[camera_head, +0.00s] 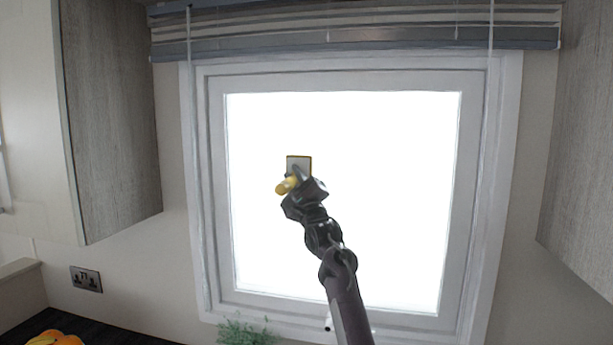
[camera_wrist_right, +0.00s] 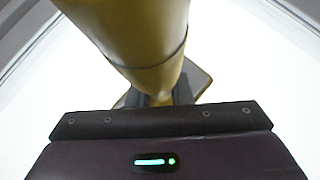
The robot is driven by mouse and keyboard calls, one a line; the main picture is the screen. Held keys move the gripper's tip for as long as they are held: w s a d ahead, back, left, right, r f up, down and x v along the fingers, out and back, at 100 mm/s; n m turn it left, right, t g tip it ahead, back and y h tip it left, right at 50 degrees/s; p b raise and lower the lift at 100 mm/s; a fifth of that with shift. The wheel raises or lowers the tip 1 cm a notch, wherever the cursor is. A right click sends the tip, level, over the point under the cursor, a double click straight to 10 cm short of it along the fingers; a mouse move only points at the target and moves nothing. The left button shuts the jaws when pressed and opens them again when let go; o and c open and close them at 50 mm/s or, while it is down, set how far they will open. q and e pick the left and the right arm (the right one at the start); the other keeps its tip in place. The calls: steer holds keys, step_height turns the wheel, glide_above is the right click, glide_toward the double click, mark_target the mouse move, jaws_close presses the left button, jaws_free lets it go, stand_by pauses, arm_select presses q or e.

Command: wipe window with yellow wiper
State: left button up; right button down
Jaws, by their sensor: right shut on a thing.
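The window (camera_head: 400,190) is a bright white pane in a white frame (camera_head: 490,200), straight ahead in the head view. The yellow wiper (camera_head: 287,186) is in front of the left-centre part of the pane, with its grey, yellow-edged square head (camera_head: 299,160) up by the glass. I cannot tell whether the head touches the pane. My right gripper (camera_head: 298,183) is shut on the wiper. In the right wrist view, the wiper's thick yellow handle (camera_wrist_right: 135,35) fills the upper middle, and my gripper's fingertips are mostly hidden behind it. My left gripper is not in view.
A rolled striped blind (camera_head: 360,28) hangs above the window. Grey wood cabinets stand at the left (camera_head: 110,120) and right (camera_head: 580,130). A green plant (camera_head: 245,333) is below the window, and orange fruit (camera_head: 55,339) lies on the dark counter at lower left.

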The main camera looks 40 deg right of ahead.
steer(key=w+a, duration=0.3)
steer(key=w, duration=0.1)
steer(key=w+a, duration=0.3)
steer(key=w, duration=0.1)
steer(key=w+a, duration=0.3)
steer(key=w, duration=0.1)
steer(key=shift+a+p, duration=0.2)
steer(key=shift+p, duration=0.1)
steer(key=shift+w+a+f, duration=0.1)
steer(key=shift+a, duration=0.15)
steer(key=shift+s+a+b, duration=0.35)
steer(key=shift+s+a, duration=0.4)
steer(key=shift+a, duration=0.25)
steer(key=shift+s+a+b, duration=0.35)
steer(key=shift+s+a, duration=0.35)
steer(key=shift+a, duration=0.25)
stand_by(0.4)
